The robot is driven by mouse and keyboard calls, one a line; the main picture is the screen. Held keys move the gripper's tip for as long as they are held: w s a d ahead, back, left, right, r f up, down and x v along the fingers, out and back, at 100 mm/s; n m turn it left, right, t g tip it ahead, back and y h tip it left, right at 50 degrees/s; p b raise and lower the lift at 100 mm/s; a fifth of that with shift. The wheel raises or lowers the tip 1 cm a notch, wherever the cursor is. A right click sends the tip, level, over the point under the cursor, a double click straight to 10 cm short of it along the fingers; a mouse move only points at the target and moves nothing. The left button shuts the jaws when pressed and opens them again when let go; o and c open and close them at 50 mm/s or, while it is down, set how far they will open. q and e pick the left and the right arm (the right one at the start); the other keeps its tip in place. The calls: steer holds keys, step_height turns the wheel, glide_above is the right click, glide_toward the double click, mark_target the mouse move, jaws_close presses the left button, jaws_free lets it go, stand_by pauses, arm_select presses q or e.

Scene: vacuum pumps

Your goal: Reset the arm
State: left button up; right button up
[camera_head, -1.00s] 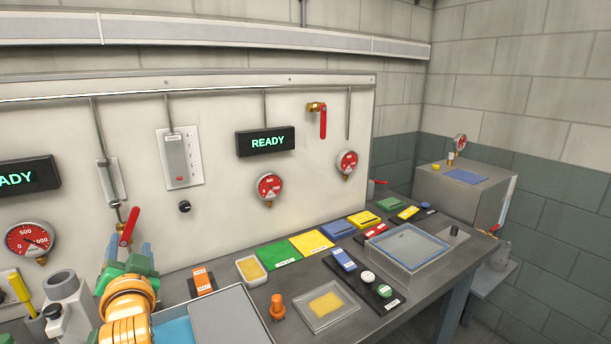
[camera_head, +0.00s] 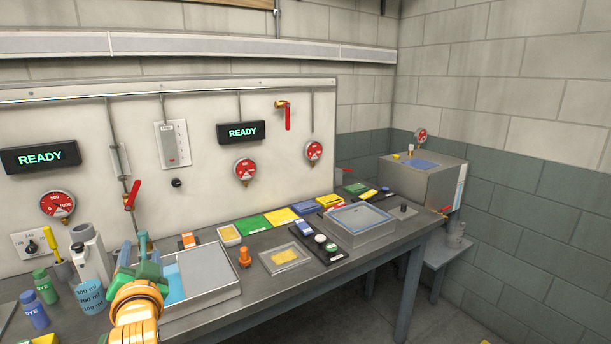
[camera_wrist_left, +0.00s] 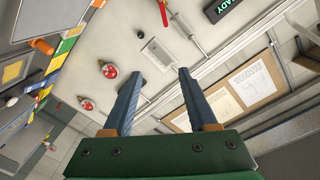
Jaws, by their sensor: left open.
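My left arm comes in from the bottom left in the head view, orange with a green gripper body. Its gripper (camera_head: 146,250) is in front of the wall panel, over the left end of the grey tray. In the left wrist view the two blue fingers of the left gripper (camera_wrist_left: 158,90) stand wide apart with nothing between them. Beyond them the pale panel (camera_wrist_left: 130,22) shows with its gauges and a red-handled valve. My right gripper is in no frame.
A workbench (camera_head: 290,290) runs along the panel. It carries a grey tray (camera_head: 225,297), an orange knob-shaped piece (camera_head: 245,257), a clear-lidded box (camera_head: 362,222), and dye bottles (camera_head: 45,286) with a beaker (camera_head: 90,295) at the left. A grey box unit (camera_head: 425,180) stands at the right. Open floor lies front right.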

arm_select(q)
steer(key=d+f+m+g+h, duration=0.1)
steer(key=d+f+g+h, duration=0.2)
steer(key=f, duration=1)
steer(key=d+f+m+h, duration=0.25)
steer(key=d+f, duration=0.25)
steer(key=f, duration=0.8)
steer(key=s+d+f+g+h, duration=0.25)
steer(key=s+f, duration=0.45)
steer(key=f, duration=0.6)
steer(key=s+d+f+n+g, duration=0.1)
steer(key=s+f+g, duration=0.2)
steer(key=s+f, duration=0.5)
steer(key=s+d+f+n+g, duration=0.15)
steer(key=s+f, duration=0.35)
steer(key=s, duration=0.5)
steer(key=s+f+g, duration=0.2)
steer(key=s, duration=0.7)
steer(key=s+a+f+g, duration=0.1)
steer(key=s+f+g, duration=0.1)
steer(key=s, duration=0.8)
steer(key=shift+f+n+h+b, duration=0.3)
steer(key=shift+f, duration=0.5)
